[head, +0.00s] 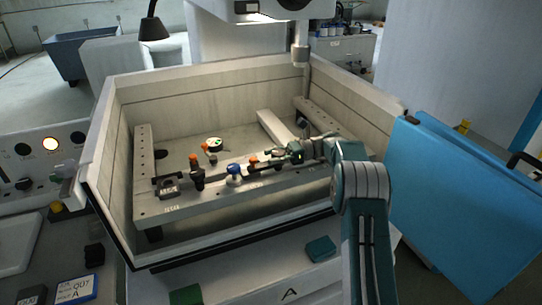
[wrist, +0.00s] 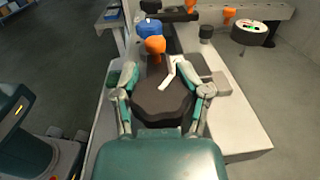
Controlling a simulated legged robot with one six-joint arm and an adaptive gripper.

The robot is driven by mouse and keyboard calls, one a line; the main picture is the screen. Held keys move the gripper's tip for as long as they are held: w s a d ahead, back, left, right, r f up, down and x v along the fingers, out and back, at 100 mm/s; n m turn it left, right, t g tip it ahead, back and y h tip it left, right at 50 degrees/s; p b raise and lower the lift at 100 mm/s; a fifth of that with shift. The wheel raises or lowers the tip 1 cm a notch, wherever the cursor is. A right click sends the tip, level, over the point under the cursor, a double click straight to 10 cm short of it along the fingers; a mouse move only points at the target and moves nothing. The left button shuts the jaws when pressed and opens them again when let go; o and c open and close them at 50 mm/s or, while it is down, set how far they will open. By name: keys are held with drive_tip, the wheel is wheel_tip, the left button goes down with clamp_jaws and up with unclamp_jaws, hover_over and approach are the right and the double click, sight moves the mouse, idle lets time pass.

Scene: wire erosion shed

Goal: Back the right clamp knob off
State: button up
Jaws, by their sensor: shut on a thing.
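The right clamp knob (wrist: 163,100) is a dark, lobed knob in the middle of the wrist view, with a white pointer-like strip (wrist: 170,73) at its far edge. My gripper (wrist: 163,97) has one teal-and-grey finger on each side of the knob and is shut on it. An orange-topped part (wrist: 155,45) stands just beyond the knob. In the head view my gripper (head: 293,153) reaches in from the right over the front rail (head: 250,190); the knob is mostly hidden there.
The tank walls (head: 200,80) enclose the rails. A blue door panel (head: 460,190) stands at right.

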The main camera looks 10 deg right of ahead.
sight(273, 152)
drive_tip(key=shift+d+n+g, duration=0.15)
drive_tip(key=shift+n+g, duration=0.25)
drive_tip(key=shift+g, duration=0.2)
drive_tip(key=shift+r, duration=0.1)
drive_tip(key=o, duration=0.9)
drive_tip(key=shift+c, duration=0.2)
drive_tip(key=shift+o, duration=0.2)
drive_tip(key=shift+w+d, duration=0.1)
wheel_tip(273, 152, up, 10)
drive_tip(key=shift+f, duration=0.1)
